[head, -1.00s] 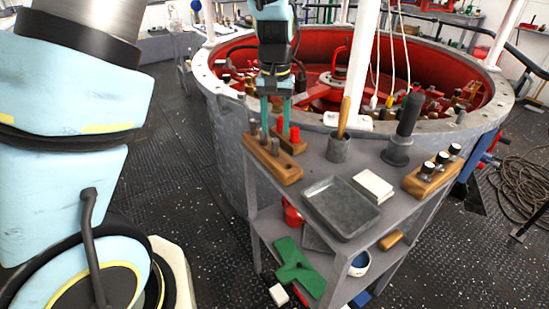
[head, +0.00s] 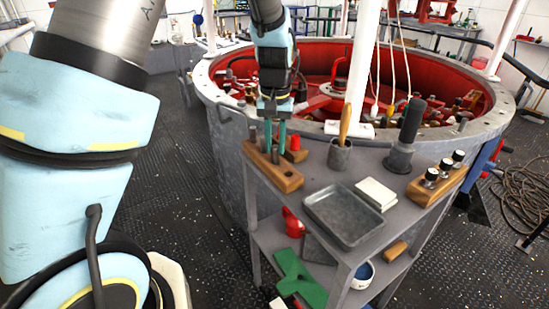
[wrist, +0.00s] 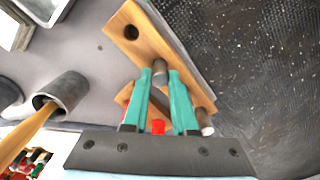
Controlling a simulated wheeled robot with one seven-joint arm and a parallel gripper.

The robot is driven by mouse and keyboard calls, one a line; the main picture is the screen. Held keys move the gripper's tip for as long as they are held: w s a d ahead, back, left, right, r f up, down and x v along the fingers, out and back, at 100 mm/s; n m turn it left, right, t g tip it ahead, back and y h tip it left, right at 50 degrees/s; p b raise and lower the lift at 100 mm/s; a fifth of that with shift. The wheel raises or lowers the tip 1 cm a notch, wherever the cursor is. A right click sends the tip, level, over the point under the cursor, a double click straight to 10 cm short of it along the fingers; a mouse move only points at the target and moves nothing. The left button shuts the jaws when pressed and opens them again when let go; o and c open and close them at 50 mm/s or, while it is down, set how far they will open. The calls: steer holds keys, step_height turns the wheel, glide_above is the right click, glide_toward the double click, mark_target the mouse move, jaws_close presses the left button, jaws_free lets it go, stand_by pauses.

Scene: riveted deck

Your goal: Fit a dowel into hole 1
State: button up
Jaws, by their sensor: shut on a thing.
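A long wooden block (head: 286,179) lies on the grey cart's top at its left corner. In the wrist view the block (wrist: 183,72) has an empty hole (wrist: 131,32) at one end. My gripper (head: 275,152), with teal fingers, points down over this block and is shut on a grey dowel (wrist: 160,68) at the block's middle; I cannot tell whether it is still seated there. Another dowel (wrist: 204,124) stands at the end opposite the empty hole. A second, shorter wooden block (head: 298,155) behind holds a red peg (head: 295,142). The fingers hide part of both blocks.
On the cart top are a grey tray (head: 345,237), a white box (head: 376,193), a cup with a wooden handle (head: 340,155), a black-handled tool (head: 411,120) and a block with black-topped knobs (head: 436,185). A red-lined round tank (head: 230,120) stands close behind.

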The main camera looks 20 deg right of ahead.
mark_target(275, 146)
jaws_close()
steer(key=shift+r, duration=0.2)
steer(key=shift+r+p, duration=2.3)
steer(key=shift+r, duration=0.25)
